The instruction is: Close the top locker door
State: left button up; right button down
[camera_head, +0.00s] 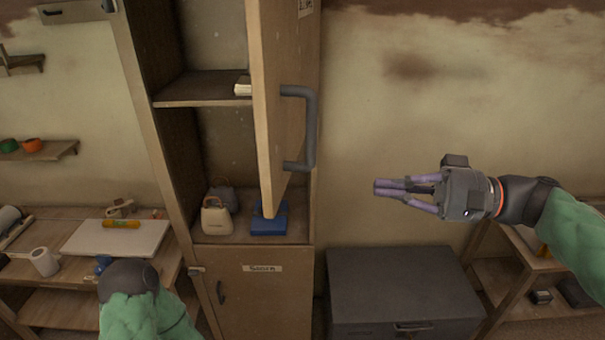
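The tall wooden locker (170,150) stands left of centre. Its top door (285,90) is swung open toward me, hinged on the right, and shows a grey bar handle (310,130) on its face. The lower door (262,295), with a label, is closed. My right gripper (380,187) is right of the handle, apart from it, pointing left. Its purple fingers come together at the tips with nothing between them.
Inside the locker are a shelf (200,88), a cream bag (217,215) and a blue box (268,222). A dark grey chest (400,285) stands right of the locker. A workbench (65,225) is at left. The wall space between door and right gripper is clear.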

aim_at(285, 178)
jog(key=a+p, duration=0.1)
jog(key=a, duration=0.3)
jog(key=w+a+p, duration=0.1)
jog(key=a, duration=0.3)
jog(key=w+a+p, duration=0.1)
jog(key=a, duration=0.3)
jog(key=shift+w+a, duration=0.25)
jog(key=shift+a, duration=0.15)
jog(key=shift+w+a+f, duration=0.1)
jog(key=shift+a+f, duration=0.05)
jog(key=shift+a, duration=0.2)
